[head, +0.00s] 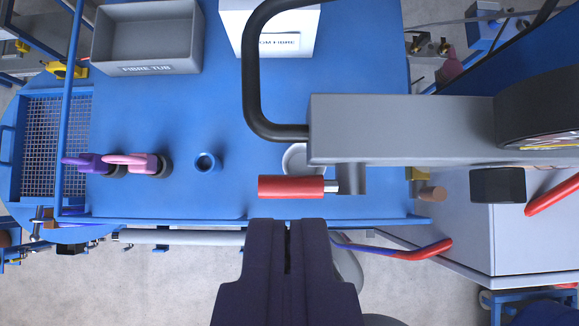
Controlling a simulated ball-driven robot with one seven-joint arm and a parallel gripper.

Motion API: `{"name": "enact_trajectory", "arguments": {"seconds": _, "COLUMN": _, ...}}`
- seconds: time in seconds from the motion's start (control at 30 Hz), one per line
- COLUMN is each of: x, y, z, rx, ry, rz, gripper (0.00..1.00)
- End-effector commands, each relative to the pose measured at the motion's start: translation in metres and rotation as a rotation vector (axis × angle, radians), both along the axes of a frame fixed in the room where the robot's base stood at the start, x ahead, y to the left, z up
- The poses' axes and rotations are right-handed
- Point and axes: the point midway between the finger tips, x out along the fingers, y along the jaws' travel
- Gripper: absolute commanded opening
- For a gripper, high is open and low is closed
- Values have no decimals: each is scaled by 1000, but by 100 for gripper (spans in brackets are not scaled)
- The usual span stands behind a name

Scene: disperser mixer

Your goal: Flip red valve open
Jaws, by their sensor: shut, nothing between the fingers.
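The red valve handle (290,187) is a short red cylinder lying level in the picture. It joins a grey metal stub (352,179) under a long grey block (400,130). My gripper (287,222) is dark and shut, with nothing between its fingers.
A black bent pipe (252,80) rises from the grey block. A dark round gauge (545,110) is at right.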

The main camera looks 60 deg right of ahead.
Motion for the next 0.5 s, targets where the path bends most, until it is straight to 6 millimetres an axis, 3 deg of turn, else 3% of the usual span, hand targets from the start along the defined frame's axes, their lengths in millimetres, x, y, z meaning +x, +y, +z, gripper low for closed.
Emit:
{"name": "enact_trajectory", "arguments": {"seconds": 0.27, "x": 14, "y": -29, "z": -49, "rx": 3, "ry": 3, "rz": -1, "gripper": 0}}
{"name": "enact_trajectory", "arguments": {"seconds": 0.5, "x": 11, "y": -22, "z": -79, "rx": 1, "ry": 0, "rz": 0, "gripper": 0}}
